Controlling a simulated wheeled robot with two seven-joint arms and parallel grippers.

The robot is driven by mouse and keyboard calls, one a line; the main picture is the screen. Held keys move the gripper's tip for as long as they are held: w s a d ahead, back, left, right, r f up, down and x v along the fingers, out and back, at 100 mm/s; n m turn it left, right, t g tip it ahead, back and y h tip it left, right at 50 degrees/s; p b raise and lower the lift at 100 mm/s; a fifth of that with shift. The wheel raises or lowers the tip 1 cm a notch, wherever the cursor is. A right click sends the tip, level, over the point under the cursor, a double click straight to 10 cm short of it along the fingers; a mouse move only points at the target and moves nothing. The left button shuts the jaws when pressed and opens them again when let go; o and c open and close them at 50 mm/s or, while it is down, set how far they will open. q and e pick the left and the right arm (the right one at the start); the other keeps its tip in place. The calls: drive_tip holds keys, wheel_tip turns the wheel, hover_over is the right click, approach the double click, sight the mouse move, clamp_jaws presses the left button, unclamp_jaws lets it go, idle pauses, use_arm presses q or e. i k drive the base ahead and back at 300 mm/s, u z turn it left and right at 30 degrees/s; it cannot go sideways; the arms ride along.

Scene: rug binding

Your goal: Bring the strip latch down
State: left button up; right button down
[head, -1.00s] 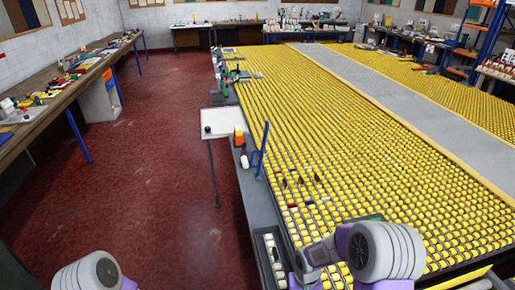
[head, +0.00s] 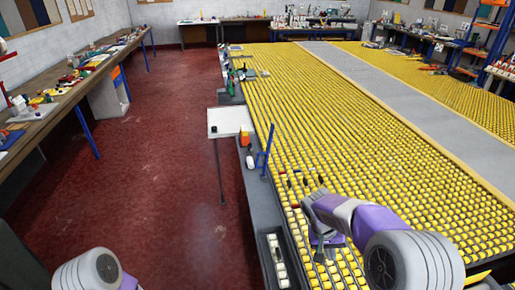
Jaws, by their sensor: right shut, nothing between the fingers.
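A blue lever (head: 267,152) stands nearly upright at the left edge of the yellow roller table (head: 330,120); it looks like the strip latch, though I cannot be sure. My right gripper (head: 319,257) points down over the near left part of the rollers. It is shut and empty, nearer to me than the lever and to its right, clear of it. Of my left arm only a rounded grey and purple part shows at the bottom left; its gripper is out of view.
An orange and white bottle (head: 245,139) and a white item (head: 250,161) stand beside the lever on the grey ledge. A white side shelf (head: 229,121) juts out left. A grey tray of white pieces (head: 277,262) lies nearer me. The red floor (head: 160,160) is open.

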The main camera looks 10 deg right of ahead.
sight(266, 153)
drive_tip(key=u, duration=0.55)
drive_tip(key=k, duration=0.65)
drive_tip(key=u, duration=0.15)
drive_tip(key=i, duration=0.6)
drive_tip(key=z, duration=0.85)
drive_tip(key=i, duration=1.85)
drive_tip(key=u, duration=0.7)
drive_tip(key=i, duration=0.4)
drive_tip(key=u, duration=0.15)
